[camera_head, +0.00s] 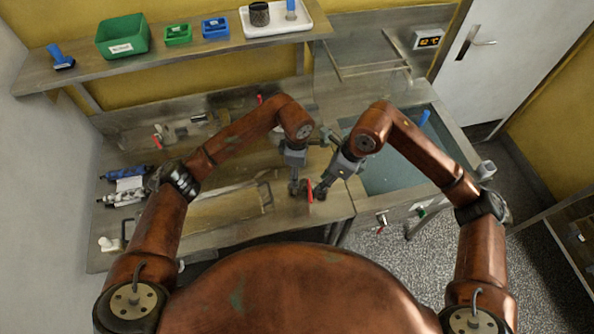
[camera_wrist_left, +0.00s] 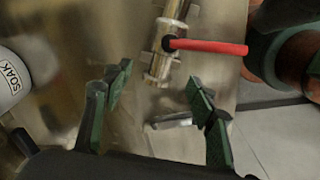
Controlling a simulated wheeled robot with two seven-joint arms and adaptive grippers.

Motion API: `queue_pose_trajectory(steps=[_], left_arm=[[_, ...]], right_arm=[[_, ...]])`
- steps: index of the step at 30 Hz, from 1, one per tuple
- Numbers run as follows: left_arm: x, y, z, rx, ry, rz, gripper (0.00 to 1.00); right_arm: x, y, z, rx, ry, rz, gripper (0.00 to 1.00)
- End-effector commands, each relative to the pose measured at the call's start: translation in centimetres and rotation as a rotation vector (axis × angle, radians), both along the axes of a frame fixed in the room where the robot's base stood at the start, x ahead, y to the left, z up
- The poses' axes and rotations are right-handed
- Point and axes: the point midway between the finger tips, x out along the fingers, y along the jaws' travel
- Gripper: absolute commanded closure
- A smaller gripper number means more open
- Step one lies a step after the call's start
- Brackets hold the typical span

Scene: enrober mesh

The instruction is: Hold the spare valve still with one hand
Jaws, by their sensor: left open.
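A silver valve body (camera_wrist_left: 158,65) with a red lever (camera_wrist_left: 215,47) lies on the metal bench in the left wrist view. In the head view its red lever (camera_head: 310,190) shows between my two grippers, and the body is mostly hidden. My left gripper (camera_wrist_left: 155,120) has its green-padded fingers spread, with the valve beyond the tips and nothing between them. In the head view the left gripper (camera_head: 298,188) points down just left of the lever. My right gripper (camera_head: 320,192) is close on the lever's right side; its fingers are too small to tell whether they touch the valve.
A sink basin (camera_head: 395,160) lies to the right. A flat board (camera_head: 225,208) lies on the bench at left. Another red-handled fitting (camera_head: 157,141) is at the back left. A white container marked SOAK (camera_wrist_left: 12,78) stands left in the wrist view. A shelf (camera_head: 85,66) holds bins above.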

Motion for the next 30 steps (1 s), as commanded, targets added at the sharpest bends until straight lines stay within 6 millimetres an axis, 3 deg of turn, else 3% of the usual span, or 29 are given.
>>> queue_pose_trajectory(steps=[6, 12, 24, 30], left_arm=[[-0.2, 0.0, -3.5, -0.002, 0.005, 0.001, 0.48], [-0.1, 0.0, -5.7, -0.002, 0.003, 0.001, 0.48], [-0.1, 0.0, -6.4, -0.001, 0.002, 0.0, 0.48], [-0.1, 0.0, -6.4, -0.001, 0.002, 0.0, 0.62]], right_arm=[[0.0, 0.0, 0.0, 0.0, 0.0, 0.0, 0.71], [0.0, 0.0, 0.0, 0.0, 0.0, 0.0, 0.71], [0.0, 0.0, 0.0, 0.0, 0.0, 0.0, 0.71], [0.0, 0.0, 0.0, 0.0, 0.0, 0.0, 0.71]])
